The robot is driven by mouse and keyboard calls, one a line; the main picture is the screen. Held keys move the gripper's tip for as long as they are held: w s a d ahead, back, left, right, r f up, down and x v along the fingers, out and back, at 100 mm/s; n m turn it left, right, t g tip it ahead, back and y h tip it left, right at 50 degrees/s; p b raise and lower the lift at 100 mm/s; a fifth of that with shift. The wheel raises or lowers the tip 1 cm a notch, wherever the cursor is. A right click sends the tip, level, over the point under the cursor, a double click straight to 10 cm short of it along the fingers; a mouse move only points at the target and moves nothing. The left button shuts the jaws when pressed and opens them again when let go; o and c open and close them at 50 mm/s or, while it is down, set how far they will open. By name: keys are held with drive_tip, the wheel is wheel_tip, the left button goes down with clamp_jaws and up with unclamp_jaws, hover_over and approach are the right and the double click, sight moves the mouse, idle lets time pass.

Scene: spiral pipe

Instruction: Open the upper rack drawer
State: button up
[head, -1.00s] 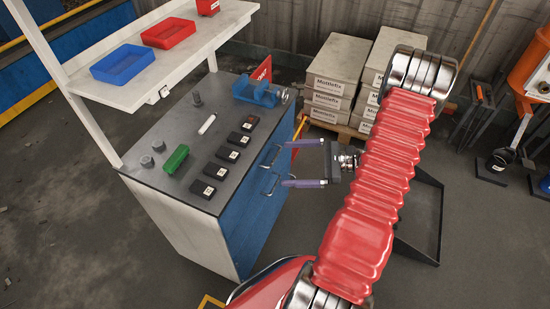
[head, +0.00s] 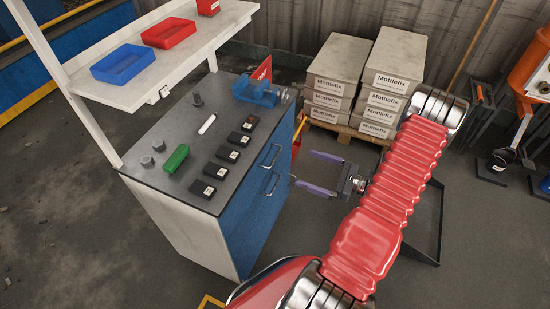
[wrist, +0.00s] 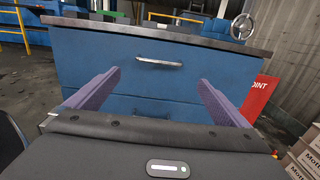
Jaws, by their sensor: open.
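The blue rack's upper drawer (head: 287,134) faces right in the head view, its front flush with the rack. Its metal bar handle (head: 271,155) shows below the worktop edge; in the wrist view the handle (wrist: 158,63) is near the top middle. A lower handle (head: 271,185) sits beneath. My gripper (head: 302,166) is open and empty, its purple fingers pointing at the rack, with a gap to the upper handle. In the wrist view my fingertips (wrist: 159,76) lie left and right of the upper handle, slightly below it. My gripper body partly hides the lower front.
Stacked Mottlefix boxes (head: 340,75) stand on a pallet behind. A red sign (wrist: 259,98) is right of the drawer.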

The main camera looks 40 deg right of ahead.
sight(276, 156)
drive_tip(key=x, duration=1.3)
drive_tip(key=shift+a, duration=0.15)
